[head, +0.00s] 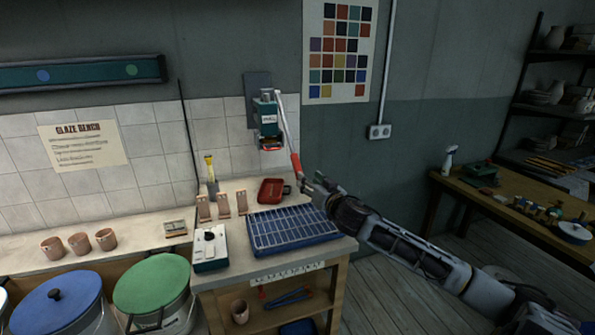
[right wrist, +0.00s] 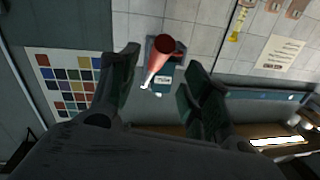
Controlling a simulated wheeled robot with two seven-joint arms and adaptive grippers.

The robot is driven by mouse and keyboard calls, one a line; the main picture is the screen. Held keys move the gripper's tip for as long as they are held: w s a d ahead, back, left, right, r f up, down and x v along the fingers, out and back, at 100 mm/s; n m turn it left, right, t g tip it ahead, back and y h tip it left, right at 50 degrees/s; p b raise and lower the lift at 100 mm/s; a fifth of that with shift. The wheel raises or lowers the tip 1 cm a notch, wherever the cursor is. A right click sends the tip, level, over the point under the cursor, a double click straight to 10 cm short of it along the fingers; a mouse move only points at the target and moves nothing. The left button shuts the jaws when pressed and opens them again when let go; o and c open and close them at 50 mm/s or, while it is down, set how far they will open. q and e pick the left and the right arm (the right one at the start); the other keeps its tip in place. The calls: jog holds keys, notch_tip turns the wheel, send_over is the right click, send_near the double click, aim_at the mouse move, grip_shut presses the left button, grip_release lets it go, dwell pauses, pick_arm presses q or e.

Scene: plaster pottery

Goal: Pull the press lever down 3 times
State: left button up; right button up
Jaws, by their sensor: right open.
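The green wall press (head: 268,118) is fixed to the tiled wall above the bench. Its lever (head: 287,125) has a pale arm that slopes down and right from the top of the press to a red handle (head: 296,165). My right gripper (head: 308,184) is just below and right of the handle's lower end. In the right wrist view, the red handle (right wrist: 167,48) points toward the camera and shows between the spread fingers of the open right gripper (right wrist: 162,60). I cannot tell whether a finger touches it. My left gripper is not in view.
A blue rack tray (head: 293,231), a red tray (head: 271,190) and a white-topped box (head: 209,246) lie on the bench below the press. Small clay cups (head: 79,243) stand at the left. A second table (head: 520,215) stands at the right, with open floor between.

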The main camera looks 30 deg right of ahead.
aim_at(297, 169)
jog(key=shift+w+d+p, duration=0.2)
jog(key=shift+w+p, duration=0.05)
jog(key=shift+w, duration=1.6)
jog(key=shift+w+d+p, duration=0.2)
jog(key=shift+w+p, duration=0.05)
jog(key=shift+w, duration=1.55)
jog(key=shift+w+d, duration=0.1)
jog(key=shift+w, duration=1)
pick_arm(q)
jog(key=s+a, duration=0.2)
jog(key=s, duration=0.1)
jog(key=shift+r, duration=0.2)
pick_arm(e)
jog(key=shift+w, duration=0.1)
